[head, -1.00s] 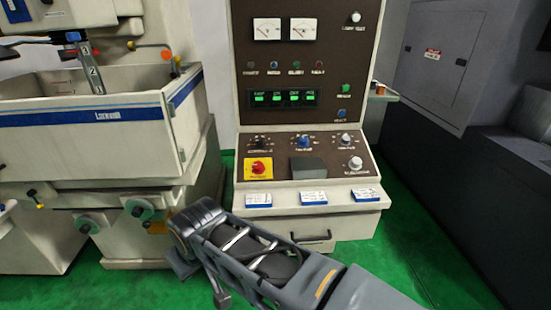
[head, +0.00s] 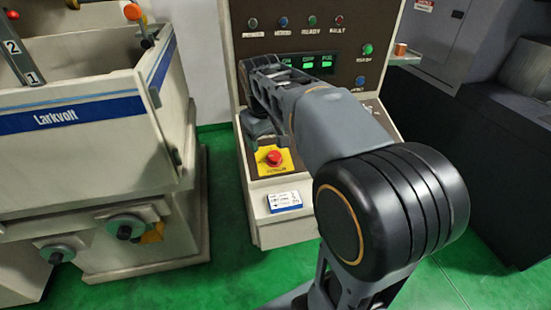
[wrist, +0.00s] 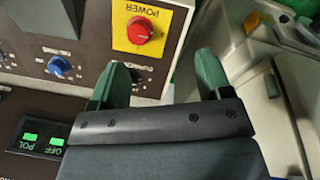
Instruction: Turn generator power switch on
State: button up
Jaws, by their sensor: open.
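The generator power switch is a red rotary knob (head: 273,158) on a yellow plate, low on the left of the generator's sloped brown panel. In the wrist view the red knob (wrist: 140,29) shows with the word POWER on its plate (wrist: 170,20). My gripper (wrist: 160,76) is open and empty, with its two dark green fingers apart. The knob lies beyond the fingertips, nearer the left finger, and is not between them. In the head view my arm reaches over the panel and the fingers are hard to make out just above the yellow plate.
A blue knob (wrist: 60,67) and a dark knob (wrist: 137,78), partly behind a finger, sit near the switch. Green displays (head: 302,63) and indicator lights are above. The white Larkvolt tank (head: 80,115) stands at the left. Green floor lies between.

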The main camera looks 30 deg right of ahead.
jog(key=g, duration=0.1)
send_over(275, 155)
jog(key=a, duration=0.2)
jog(key=f, duration=0.1)
jog(key=shift+n+h, duration=0.3)
jog(key=shift+n, duration=0.1)
jog(key=f, duration=0.4)
jog(key=d+f, duration=0.1)
jog(key=f, duration=0.4)
jog(key=d+f, duration=0.1)
jog(key=f, duration=0.3)
jog(key=shift+f, duration=0.4)
jog(key=c, duration=0.9)
